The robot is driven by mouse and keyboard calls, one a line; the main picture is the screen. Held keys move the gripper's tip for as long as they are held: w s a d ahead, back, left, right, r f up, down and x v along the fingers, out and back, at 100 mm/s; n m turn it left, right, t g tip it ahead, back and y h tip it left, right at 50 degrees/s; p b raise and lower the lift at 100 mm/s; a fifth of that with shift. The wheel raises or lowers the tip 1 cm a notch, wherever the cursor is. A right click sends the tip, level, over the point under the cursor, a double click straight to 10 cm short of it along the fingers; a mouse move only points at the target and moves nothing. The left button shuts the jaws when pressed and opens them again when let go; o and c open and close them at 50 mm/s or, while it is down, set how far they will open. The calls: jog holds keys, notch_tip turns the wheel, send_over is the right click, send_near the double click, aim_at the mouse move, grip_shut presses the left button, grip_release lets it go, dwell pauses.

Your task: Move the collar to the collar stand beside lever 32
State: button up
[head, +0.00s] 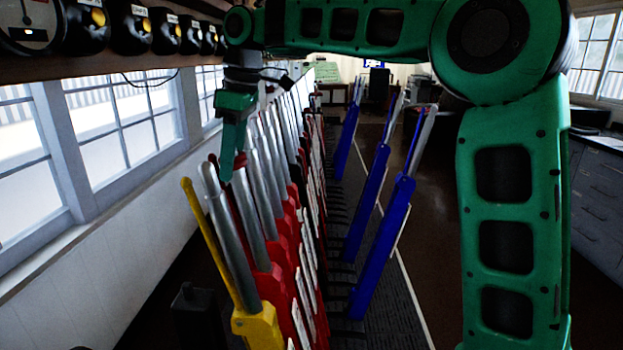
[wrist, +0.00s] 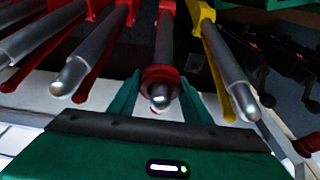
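The red collar (wrist: 149,76) is a ring around the polished handle of a lever, close to its rounded tip, in the wrist view. In the head view a bit of the collar (head: 241,160) shows by my fingers. My gripper (wrist: 160,84) has one finger on each side of the collar; whether the fingers press on it or stand slightly apart I cannot tell. In the head view my gripper (head: 231,160) points down at the near end of the lever row. I cannot make out lever numbers or the collar stand.
A yellow lever (head: 256,323) stands right beside, at the near end. Red levers (head: 272,285) with steel handles run close together behind. Several blue levers (head: 383,250) lean to the right. Windows (head: 120,115) and a shelf of instruments (head: 130,30) line the left wall.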

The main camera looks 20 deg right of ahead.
dwell(0.3)
jog(key=shift+w+a+r, duration=0.1)
jog(key=shift+a+r, duration=0.15)
jog(key=shift+r, duration=1.15)
jog(key=shift+w+a+r, duration=0.1)
jog(key=shift+a+r, duration=0.15)
jog(key=shift+r, duration=1.15)
jog(key=shift+w+a+r, duration=0.1)
jog(key=shift+a+r, duration=0.15)
jog(key=shift+r, duration=1.15)
jog(key=shift+s, duration=0.15)
